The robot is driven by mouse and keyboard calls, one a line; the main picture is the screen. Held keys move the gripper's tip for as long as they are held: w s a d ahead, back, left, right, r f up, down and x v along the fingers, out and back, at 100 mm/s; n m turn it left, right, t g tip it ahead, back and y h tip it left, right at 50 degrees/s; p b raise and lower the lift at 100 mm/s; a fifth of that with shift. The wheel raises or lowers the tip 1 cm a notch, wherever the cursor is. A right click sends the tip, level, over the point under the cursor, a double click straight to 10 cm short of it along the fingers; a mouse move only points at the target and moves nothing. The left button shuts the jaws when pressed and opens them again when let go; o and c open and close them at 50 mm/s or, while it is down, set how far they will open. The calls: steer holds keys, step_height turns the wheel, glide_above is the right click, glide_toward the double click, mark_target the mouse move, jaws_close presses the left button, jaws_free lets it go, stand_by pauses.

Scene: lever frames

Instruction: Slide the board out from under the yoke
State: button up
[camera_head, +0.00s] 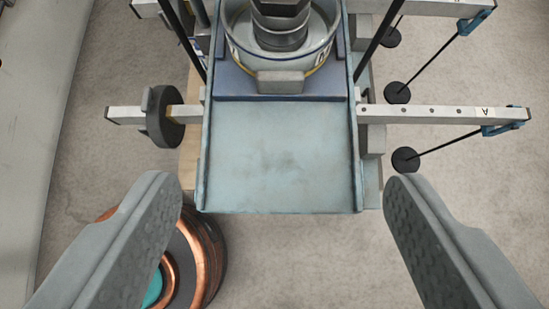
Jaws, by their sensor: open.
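My gripper (283,186) is open, with its two grey fingers wide apart at the lower left and lower right. Between and beyond them is a pale blue tray-like plate (280,150) with raised side rails and a bare near part. A narrow tan wooden strip (188,160) shows along its left side, lower down; it may be the board, mostly hidden under the plate. I cannot tell for sure which part is the yoke. Nothing is visibly held between the fingers.
A round metal pot-like weight (281,40) stands on the plate's far part. A pale beam (440,114) sticks out right, and its left end carries a dark disc (165,116). Black round weights (405,160) hang on rods at right. A copper-and-black round object (200,255) lies behind the left finger.

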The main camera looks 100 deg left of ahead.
mark_target(280, 77)
steer(key=shift+a, duration=0.15)
steer(key=x, duration=1.7)
steer(key=shift+f, duration=0.15)
steer(key=shift+c, duration=0.4)
steer(key=c, duration=1.1)
steer(key=shift+c, duration=0.2)
